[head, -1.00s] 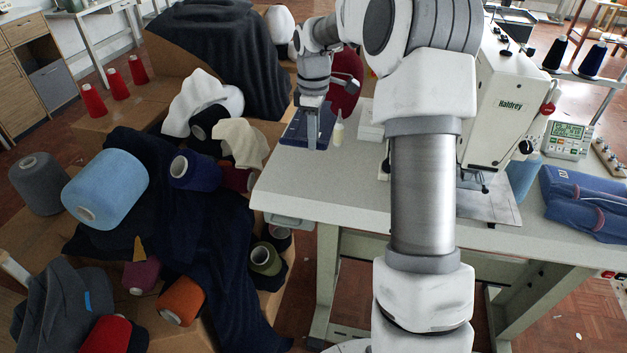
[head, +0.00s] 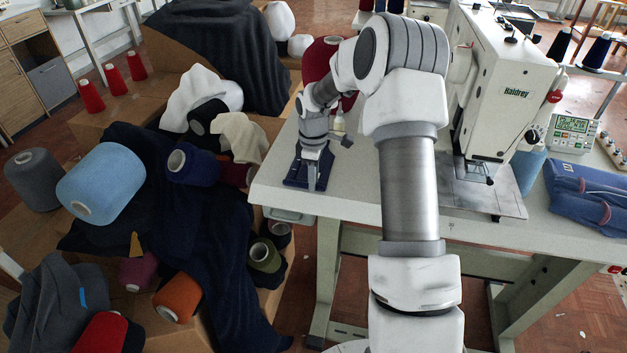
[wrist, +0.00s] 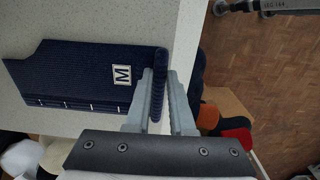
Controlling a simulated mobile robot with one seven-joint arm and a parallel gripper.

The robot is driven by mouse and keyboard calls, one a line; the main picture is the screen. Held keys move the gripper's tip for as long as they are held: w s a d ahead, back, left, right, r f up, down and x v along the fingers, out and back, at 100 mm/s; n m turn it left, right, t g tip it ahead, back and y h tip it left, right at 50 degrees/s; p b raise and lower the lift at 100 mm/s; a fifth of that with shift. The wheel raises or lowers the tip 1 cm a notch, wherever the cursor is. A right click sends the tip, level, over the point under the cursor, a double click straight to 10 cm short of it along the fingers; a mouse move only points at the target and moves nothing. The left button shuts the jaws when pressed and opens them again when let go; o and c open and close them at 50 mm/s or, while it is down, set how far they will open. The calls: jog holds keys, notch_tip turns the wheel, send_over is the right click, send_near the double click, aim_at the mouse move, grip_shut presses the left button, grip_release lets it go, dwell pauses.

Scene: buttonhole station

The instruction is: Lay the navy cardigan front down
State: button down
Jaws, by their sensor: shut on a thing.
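The navy cardigan front (head: 294,180) is at the left end of the sewing table (head: 350,205), under my gripper (head: 318,172) in the head view. In the wrist view the navy cardigan front (wrist: 70,75) is a ribbed knit panel over the pale tabletop, with a white M label and a row of white marks along one edge. My gripper (wrist: 162,78) is shut on its right edge, which stands up between the fingers. I cannot tell whether the whole panel touches the table.
A white sewing machine (head: 500,85) stands right of my arm. Folded blue garments (head: 590,195) lie at the table's right. Cartons with dark cloth and several yarn cones, including a light blue cone (head: 100,185), crowd the left. A dark red cone (head: 322,60) stands behind my gripper.

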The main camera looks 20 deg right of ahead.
jog(key=c, duration=0.8)
grip_release()
jog(key=shift+f, duration=0.1)
